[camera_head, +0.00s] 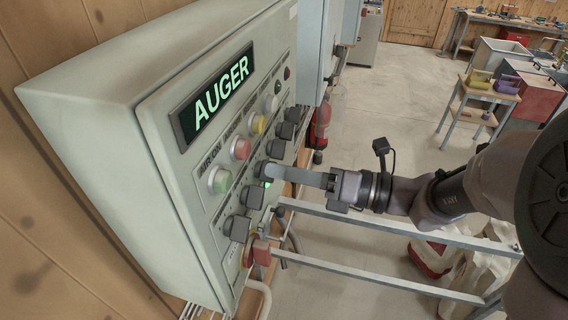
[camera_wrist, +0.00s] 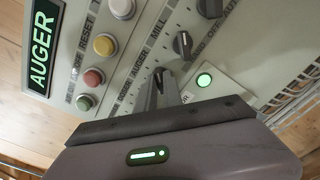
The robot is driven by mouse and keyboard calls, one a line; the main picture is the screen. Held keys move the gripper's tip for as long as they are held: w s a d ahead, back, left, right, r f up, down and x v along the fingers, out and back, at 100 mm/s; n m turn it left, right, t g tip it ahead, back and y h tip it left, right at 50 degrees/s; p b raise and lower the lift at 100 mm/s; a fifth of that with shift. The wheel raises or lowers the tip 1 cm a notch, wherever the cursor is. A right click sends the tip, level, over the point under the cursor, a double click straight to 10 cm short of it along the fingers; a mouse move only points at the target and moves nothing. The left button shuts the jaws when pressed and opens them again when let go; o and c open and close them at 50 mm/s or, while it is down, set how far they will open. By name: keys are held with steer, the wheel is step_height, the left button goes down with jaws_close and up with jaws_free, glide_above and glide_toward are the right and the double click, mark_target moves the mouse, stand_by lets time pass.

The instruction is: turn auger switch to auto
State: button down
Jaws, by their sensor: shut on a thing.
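The grey control cabinet (camera_head: 155,130) carries a lit AUGER sign (camera_head: 215,98) and fills the left of the head view. My gripper (camera_head: 270,173) reaches its front from the right, with its fingertips at a row of dark rotary switches. In the wrist view my gripper (camera_wrist: 160,88) is shut on a dark switch knob (camera_wrist: 158,73), beside printed lettering that seems to read AUGER. The fingers hide most of this knob, so its setting cannot be told. A lit green lamp (camera_wrist: 204,79) is just right of the fingers.
Green (camera_head: 219,180), red (camera_head: 241,149) and yellow (camera_head: 259,123) buttons line the panel. Another switch knob (camera_wrist: 182,44) is close to my fingers. A red-handled part (camera_head: 261,252) juts out low on the panel. Metal rails (camera_head: 380,231) run below my arm.

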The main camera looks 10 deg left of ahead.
stand_by(0.4)
steer(key=c, duration=1.5)
jaws_free()
steer(key=shift+d, duration=0.1)
steer(key=d+b, duration=0.1)
steer(key=d, duration=0.4)
steer(key=s+d+b, duration=0.1)
steer(key=d, duration=0.5)
steer(key=d+b, duration=0.2)
steer(key=d, duration=0.4)
steer(key=shift+s+d, duration=0.15)
steer(key=shift+s, duration=0.05)
